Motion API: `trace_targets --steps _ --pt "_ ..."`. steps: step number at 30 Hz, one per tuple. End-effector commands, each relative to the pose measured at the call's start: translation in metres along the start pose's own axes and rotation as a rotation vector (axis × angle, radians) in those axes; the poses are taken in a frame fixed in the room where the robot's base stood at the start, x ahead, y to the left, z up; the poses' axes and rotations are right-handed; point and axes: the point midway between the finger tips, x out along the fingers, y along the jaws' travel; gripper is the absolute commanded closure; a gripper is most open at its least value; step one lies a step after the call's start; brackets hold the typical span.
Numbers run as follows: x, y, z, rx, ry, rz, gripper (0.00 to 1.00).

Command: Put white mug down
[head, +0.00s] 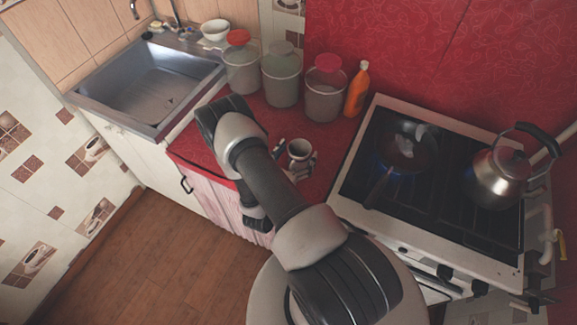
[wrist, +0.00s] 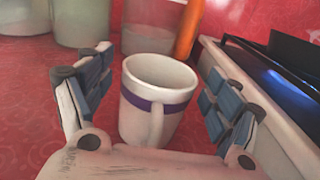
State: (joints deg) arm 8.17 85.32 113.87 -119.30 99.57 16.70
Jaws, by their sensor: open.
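The white mug (wrist: 155,98) has a purple band and stands upright on the red counter (wrist: 30,110) in the wrist view, its handle toward me. My gripper (wrist: 155,105) is open, with one finger on each side of the mug and a gap showing on both sides. In the head view the mug (head: 299,150) stands on the red counter between the sink and the stove. My gripper (head: 296,163) is partly hidden there behind my arm.
Several lidded canisters (head: 281,82) and an orange bottle (head: 357,88) stand behind the mug. The stove (head: 440,215) is close on the right, with a lit burner, a pan (head: 408,150) and a kettle (head: 497,178). The sink (head: 150,85) is at left.

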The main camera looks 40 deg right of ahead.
Motion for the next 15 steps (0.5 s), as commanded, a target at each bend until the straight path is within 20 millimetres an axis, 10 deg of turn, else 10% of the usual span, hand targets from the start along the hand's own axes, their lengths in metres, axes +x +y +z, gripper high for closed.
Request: trace_targets --steps 15 --pt "-0.097 0.001 0.000 -0.004 0.001 0.006 0.17"
